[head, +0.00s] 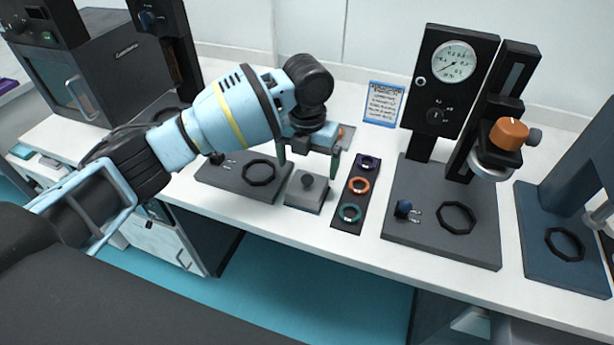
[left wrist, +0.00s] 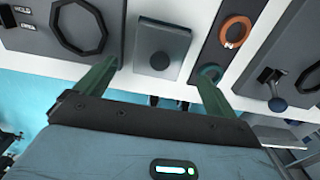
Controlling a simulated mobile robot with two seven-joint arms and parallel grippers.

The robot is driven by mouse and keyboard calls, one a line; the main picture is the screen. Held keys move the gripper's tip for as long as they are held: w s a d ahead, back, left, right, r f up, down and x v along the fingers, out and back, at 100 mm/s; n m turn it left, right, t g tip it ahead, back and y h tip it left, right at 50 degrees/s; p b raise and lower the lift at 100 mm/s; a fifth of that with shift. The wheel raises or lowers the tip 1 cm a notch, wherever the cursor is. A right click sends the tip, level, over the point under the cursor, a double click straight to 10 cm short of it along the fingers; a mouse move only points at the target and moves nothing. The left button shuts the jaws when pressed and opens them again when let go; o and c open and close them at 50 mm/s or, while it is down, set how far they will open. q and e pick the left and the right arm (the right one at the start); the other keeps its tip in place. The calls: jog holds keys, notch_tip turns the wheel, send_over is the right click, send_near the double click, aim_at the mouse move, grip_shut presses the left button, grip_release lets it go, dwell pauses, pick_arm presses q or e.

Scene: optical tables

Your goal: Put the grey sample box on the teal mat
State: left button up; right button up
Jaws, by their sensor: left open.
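The grey sample box (head: 303,197) is a low square box with a dark round knob on its lid. It stands on the white bench between a dark base plate and a black strip of rings. My left gripper (head: 309,161) is open above and slightly behind the box, its green fingers apart and empty. In the left wrist view the box (left wrist: 172,46) lies between and beyond the open fingers (left wrist: 155,74). I cannot make out the teal mat for certain; a small teal patch (head: 21,151) shows at the far left. My right gripper is not in view.
The black strip (head: 347,222) with purple, orange and teal rings lies just right of the box. A gauge stand (head: 440,80) with a wide base plate (head: 480,243) is further right. A dark plate (head: 225,180) with a black ring is close left. A blue notice (head: 383,104) stands behind.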

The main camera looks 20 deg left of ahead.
pick_arm(q)
jog(key=shift+r, duration=2.45)
